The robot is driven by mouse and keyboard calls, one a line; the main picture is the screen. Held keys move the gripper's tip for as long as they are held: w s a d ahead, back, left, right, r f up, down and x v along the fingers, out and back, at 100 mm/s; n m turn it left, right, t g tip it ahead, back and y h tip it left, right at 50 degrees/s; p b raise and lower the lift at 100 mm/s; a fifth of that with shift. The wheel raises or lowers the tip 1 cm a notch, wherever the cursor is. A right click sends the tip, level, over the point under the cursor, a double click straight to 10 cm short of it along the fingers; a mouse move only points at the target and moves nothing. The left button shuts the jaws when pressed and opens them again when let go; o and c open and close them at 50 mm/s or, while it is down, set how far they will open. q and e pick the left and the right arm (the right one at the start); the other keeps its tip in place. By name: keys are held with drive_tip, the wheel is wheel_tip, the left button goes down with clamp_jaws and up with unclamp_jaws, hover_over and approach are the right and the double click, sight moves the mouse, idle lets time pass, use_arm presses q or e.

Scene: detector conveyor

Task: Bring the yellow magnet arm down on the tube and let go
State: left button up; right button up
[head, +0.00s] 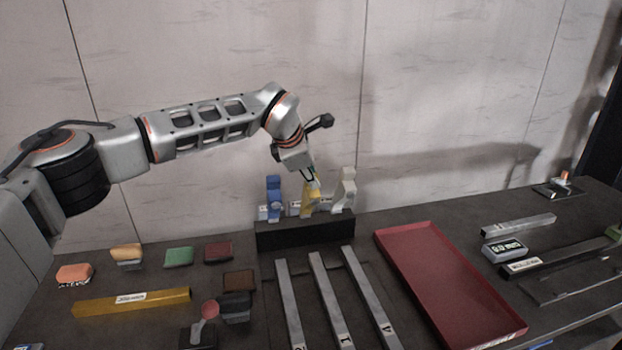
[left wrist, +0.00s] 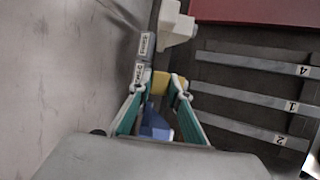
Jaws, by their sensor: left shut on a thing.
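The yellow magnet arm (head: 309,198) stands upright in the black rack (head: 305,232) at the back of the table, between a blue one (head: 273,192) and a white one (head: 344,190). My left gripper (head: 311,178) reaches down from above and is shut on the top of the yellow magnet arm. In the left wrist view the yellow piece (left wrist: 161,83) sits between the two fingertips. Three grey metal tubes or bars, marked with numbers, lie side by side in front of the rack; the middle one (head: 328,300) is marked 1. My right gripper is not in view.
A red tray (head: 430,262) lies right of the bars. A brass-coloured bar (head: 131,301), several coloured blocks and a pink scoop (head: 209,309) are on the left. A small display box (head: 505,248) and more bars are at the right. The wall is close behind the rack.

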use_arm(q)
drive_tip(key=shift+s+d+f+b, duration=0.2)
drive_tip(key=shift+s+f+b, duration=0.4)
drive_tip(key=shift+b, duration=0.5)
drive_tip(key=shift+o, duration=0.3)
drive_tip(key=s+f+b, duration=0.1)
drive_tip(key=b, duration=0.1)
drive_tip(key=s+d+f+b, duration=0.1)
drive_tip(key=s+b, duration=0.1)
drive_tip(key=shift+f+t, duration=0.15)
drive_tip(key=shift+t, duration=0.25)
drive_tip(key=shift+o, duration=0.6)
drive_tip(key=s+f+b, duration=0.1)
drive_tip(key=f, duration=0.1)
drive_tip(key=s+d+f+b, duration=0.1)
drive_tip(key=s+f, duration=0.1)
drive_tip(key=shift+s, duration=0.3)
drive_tip(key=shift+o, duration=0.2)
drive_tip(key=shift+s+d+f, duration=0.1)
drive_tip(key=shift+s+f, duration=0.3)
drive_tip(key=shift+f, duration=0.2)
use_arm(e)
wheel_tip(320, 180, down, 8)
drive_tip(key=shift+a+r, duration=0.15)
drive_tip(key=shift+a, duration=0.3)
